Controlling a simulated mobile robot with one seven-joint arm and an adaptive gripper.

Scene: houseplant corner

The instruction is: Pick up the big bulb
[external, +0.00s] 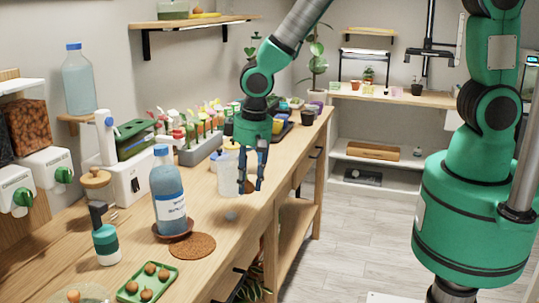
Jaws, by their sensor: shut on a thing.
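My gripper (251,188), with dark fingers, hangs above the front edge of the wooden bench, to the right of a whitish jug. It is shut on a small brown thing, which looks like the big bulb (249,186); the fingers hide much of it. Several brown bulbs (150,269) lie in a green tray (123,292) at the near end of the bench. Another orange-brown roundish thing (73,296) shows at the bottom left edge, partly cut off.
A blue bottle (168,190) stands on a saucer beside a brown round mat (192,246). The whitish jug (230,172) is close to my gripper. Plant trays fill the bench behind. Open floor lies right of the bench.

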